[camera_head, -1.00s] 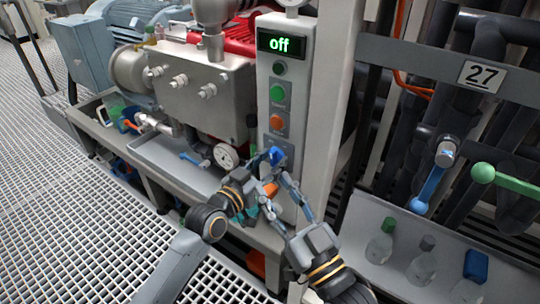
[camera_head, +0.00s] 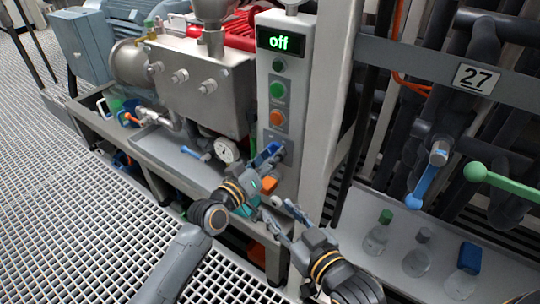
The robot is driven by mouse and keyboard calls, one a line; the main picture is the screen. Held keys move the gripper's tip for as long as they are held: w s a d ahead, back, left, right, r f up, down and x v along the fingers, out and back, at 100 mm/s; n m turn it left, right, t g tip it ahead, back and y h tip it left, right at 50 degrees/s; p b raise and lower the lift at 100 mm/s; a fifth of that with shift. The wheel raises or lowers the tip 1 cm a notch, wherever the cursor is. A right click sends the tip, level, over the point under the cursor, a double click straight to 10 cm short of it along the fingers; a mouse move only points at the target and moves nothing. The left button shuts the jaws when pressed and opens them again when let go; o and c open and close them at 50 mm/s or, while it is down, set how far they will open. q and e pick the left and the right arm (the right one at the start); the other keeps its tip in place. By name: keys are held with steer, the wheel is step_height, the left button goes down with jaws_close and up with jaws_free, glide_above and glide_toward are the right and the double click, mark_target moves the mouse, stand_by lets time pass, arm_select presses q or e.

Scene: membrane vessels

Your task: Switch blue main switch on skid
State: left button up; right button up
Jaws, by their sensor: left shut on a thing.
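My right gripper (camera_head: 284,219) is lower, below the column's front, apart from the switch. Its fingers are spread and hold nothing that I can see.
An orange part (camera_head: 268,184) sits just below the switch. A pressure gauge (camera_head: 227,150) and pump block (camera_head: 200,82) are to the left. Bottles (camera_head: 377,235) stand in a tray at the right, below blue (camera_head: 422,187) and green (camera_head: 500,180) valve levers.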

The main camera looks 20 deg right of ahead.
arm_select(q)
steer(key=o, duration=1.2)
steer(key=shift+c, duration=0.2)
steer(key=v, duration=1.2)
